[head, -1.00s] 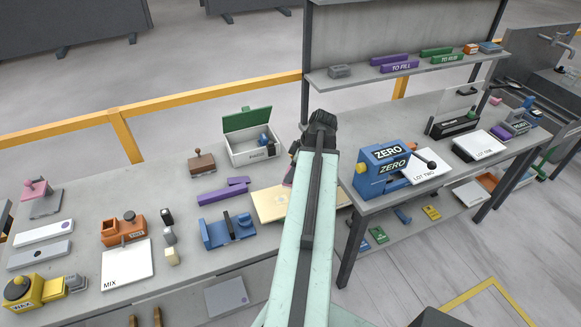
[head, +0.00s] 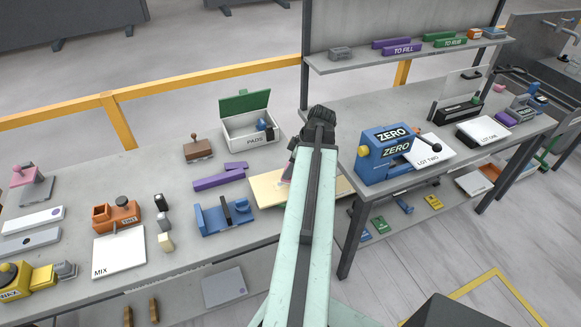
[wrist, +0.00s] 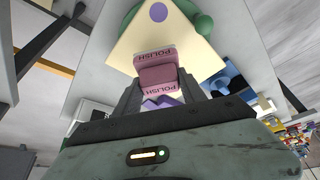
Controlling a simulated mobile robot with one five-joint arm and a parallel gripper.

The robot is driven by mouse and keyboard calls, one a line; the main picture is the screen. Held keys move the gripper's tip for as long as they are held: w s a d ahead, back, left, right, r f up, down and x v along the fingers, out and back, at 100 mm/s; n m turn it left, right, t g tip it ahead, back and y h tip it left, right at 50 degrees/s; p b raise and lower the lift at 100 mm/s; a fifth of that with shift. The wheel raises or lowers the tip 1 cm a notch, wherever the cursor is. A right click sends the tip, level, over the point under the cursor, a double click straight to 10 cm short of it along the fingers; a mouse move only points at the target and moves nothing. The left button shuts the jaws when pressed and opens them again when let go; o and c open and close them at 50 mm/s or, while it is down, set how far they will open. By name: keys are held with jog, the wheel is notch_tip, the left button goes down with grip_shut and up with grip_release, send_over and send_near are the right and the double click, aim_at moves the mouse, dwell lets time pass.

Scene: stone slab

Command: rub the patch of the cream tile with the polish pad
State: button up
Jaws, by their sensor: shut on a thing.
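My gripper (wrist: 158,90) is shut on the pink polish pad (wrist: 156,58), which has POLISH lettering, in the wrist view. The pad is over the near part of the cream tile (wrist: 122,57); I cannot tell whether they touch. A round purple patch (wrist: 158,12) shows on the tile beyond the pad, apart from it in the picture. In the head view the cream tile (head: 265,190) lies on the grey bench, partly hidden by my arm. A sliver of the pad (head: 287,173) shows at the arm's left edge; the patch is hidden there.
A green rounded thing (wrist: 204,25) shows beside the tile in the wrist view. Left of the tile are a blue holder (head: 212,222) and purple bars (head: 218,179). A PADS box (head: 250,130) stands behind. The blue ZERO press (head: 385,155) stands to the right.

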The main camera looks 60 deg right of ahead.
jog(key=shift+f+b, duration=1.05)
jog(key=shift+a, duration=0.1)
